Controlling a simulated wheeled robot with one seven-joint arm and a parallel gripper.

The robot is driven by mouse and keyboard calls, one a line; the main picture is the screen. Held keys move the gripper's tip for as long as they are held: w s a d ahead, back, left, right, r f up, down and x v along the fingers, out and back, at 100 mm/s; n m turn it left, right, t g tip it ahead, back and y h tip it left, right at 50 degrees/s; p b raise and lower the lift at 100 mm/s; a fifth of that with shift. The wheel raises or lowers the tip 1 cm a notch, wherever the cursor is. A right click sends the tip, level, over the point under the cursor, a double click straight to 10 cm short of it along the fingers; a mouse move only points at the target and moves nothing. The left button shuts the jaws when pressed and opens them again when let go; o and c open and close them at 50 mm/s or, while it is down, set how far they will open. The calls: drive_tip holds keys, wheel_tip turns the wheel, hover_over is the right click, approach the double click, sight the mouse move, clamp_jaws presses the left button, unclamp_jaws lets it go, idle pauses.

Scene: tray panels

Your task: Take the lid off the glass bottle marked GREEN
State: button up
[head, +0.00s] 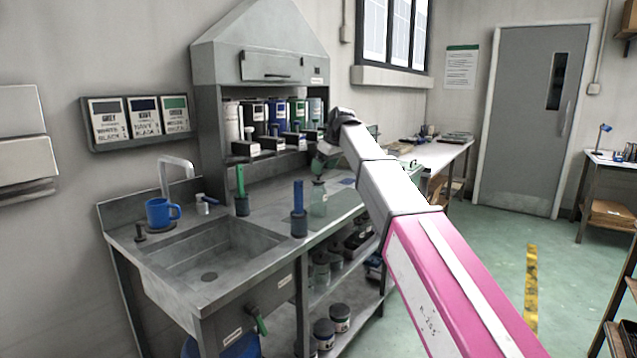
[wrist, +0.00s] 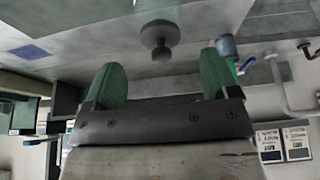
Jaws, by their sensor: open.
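A pale green glass bottle (head: 318,201) stands upright on the steel bench, right of the blue-handled brush. No marking on it is legible. My gripper (head: 325,152) hangs above the bottle at the end of my arm; its fingers are hard to make out in the head view. The wrist view appears upside down and shows the two green fingers of my gripper (wrist: 163,80) spread wide with nothing between them. A round grey knobbed lid (wrist: 160,38) on what looks like this bottle lies beyond the fingertips, apart from them.
A blue-handled brush (head: 298,205) and a green-handled brush (head: 241,190) stand in dark holders left of the bottle. A blue mug (head: 161,212) stands by the sink (head: 215,262). Coloured jars (head: 276,112) line the hood shelf behind. A wall panel (head: 138,118) shows three labelled colour cards.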

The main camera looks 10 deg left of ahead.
sight(319, 179)
drive_tip(key=x, duration=0.4)
drive_tip(key=shift+w+a+f, duration=0.15)
drive_tip(key=shift+a+f, duration=0.1)
drive_tip(key=shift+a, duration=0.05)
drive_tip(key=c, duration=1)
drive_tip(key=shift+r, duration=0.1)
